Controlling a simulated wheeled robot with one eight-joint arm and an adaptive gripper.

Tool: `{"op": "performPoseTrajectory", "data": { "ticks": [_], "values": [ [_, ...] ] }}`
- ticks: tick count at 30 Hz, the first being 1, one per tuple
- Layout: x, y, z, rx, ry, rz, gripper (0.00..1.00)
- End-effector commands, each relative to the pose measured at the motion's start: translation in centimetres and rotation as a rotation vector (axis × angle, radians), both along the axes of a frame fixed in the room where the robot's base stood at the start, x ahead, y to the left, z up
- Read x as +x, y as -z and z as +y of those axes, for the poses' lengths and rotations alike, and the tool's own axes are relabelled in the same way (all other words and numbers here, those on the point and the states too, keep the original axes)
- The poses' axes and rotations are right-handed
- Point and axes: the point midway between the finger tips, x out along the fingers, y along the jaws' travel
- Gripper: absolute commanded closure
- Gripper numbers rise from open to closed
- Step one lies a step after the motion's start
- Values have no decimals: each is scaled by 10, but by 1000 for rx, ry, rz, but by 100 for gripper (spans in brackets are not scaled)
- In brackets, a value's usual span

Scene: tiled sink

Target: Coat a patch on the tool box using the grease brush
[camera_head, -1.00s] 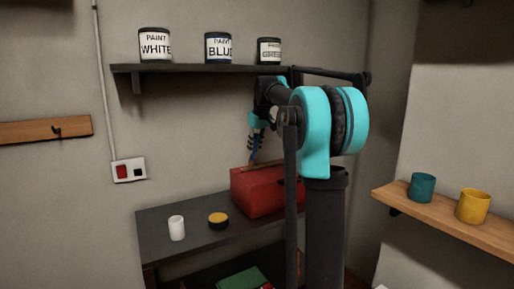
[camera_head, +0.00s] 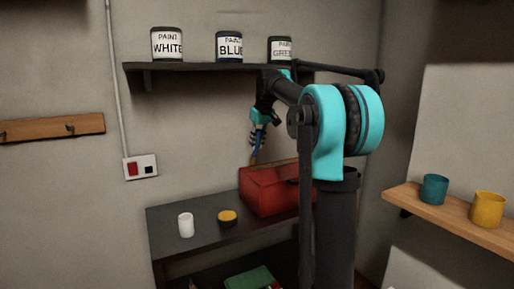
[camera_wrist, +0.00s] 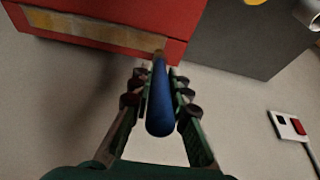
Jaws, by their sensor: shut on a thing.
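The red tool box (camera_head: 272,192) stands on the dark bench. A tan strip (camera_wrist: 95,32) runs along its red surface in the wrist view. My gripper (camera_head: 259,140) is above the box's back left part; in the wrist view my gripper (camera_wrist: 155,82) is shut around the blue handle of the grease brush (camera_wrist: 160,105). In the head view the brush (camera_head: 256,152) points down, its brownish tip close to the box's top back edge. In the wrist view the tip overlaps the strip's end; I cannot tell whether it touches.
On the bench (camera_head: 170,253), a round dark tin with a yellow top (camera_head: 228,217) and a white cup (camera_head: 186,225) stand left of the box. A shelf with paint cans (camera_head: 229,46) hangs above. A right shelf holds teal (camera_head: 434,189) and yellow (camera_head: 487,208) cups.

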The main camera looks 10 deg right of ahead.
Motion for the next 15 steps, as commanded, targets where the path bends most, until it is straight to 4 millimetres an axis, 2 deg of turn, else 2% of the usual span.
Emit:
{"op": "performPoseTrajectory", "data": {
  "ticks": [9, 15],
  "values": [
    [0, -30, 0, 0, 0, 0, 100],
    [0, -42, 0, 0, 0, 0, 100]
  ]
}}
